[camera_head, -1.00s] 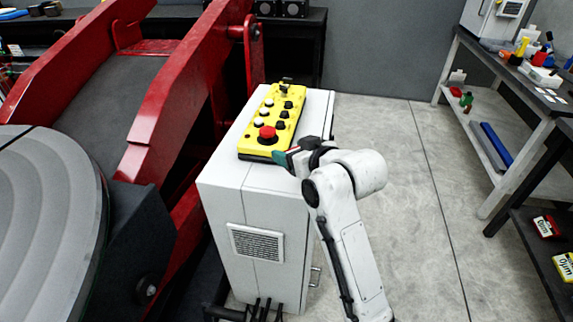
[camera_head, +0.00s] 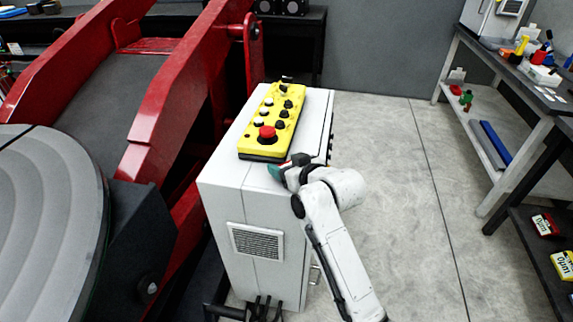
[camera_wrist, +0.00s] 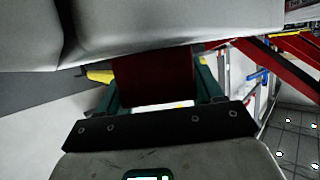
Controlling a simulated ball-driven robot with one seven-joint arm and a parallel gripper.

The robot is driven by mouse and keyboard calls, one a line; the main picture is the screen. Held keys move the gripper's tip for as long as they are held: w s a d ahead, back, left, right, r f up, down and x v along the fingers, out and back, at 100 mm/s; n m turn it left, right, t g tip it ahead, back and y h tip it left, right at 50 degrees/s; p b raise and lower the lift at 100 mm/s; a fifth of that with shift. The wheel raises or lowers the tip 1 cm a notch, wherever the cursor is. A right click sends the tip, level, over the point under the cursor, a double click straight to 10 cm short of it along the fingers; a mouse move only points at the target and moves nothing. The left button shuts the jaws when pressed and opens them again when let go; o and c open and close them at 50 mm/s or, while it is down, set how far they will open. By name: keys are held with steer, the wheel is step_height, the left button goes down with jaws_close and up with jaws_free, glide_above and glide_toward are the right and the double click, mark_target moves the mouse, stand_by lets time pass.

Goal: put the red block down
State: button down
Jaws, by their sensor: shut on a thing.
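My gripper (camera_head: 276,171) is at the near right part of the white cabinet (camera_head: 222,181), just in front of the yellow control box. Its green fingers are shut on the red block (camera_wrist: 155,78), which looks dark red between them in the wrist view. In the head view only a thin red sliver of the block (camera_head: 286,162) shows; my gripper hides the rest. I cannot tell whether the block touches the cabinet top.
The yellow control box (camera_head: 255,139) with a red mushroom button (camera_head: 267,132) stands on the cabinet just behind my gripper. The cabinet top's front left part is bare. A red frame (camera_head: 170,110) stands at left, and a grey workbench (camera_head: 500,75) at right.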

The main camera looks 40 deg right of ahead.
steer(key=shift+c, duration=0.8)
jaws_free()
steer(key=shift+f, duration=0.1)
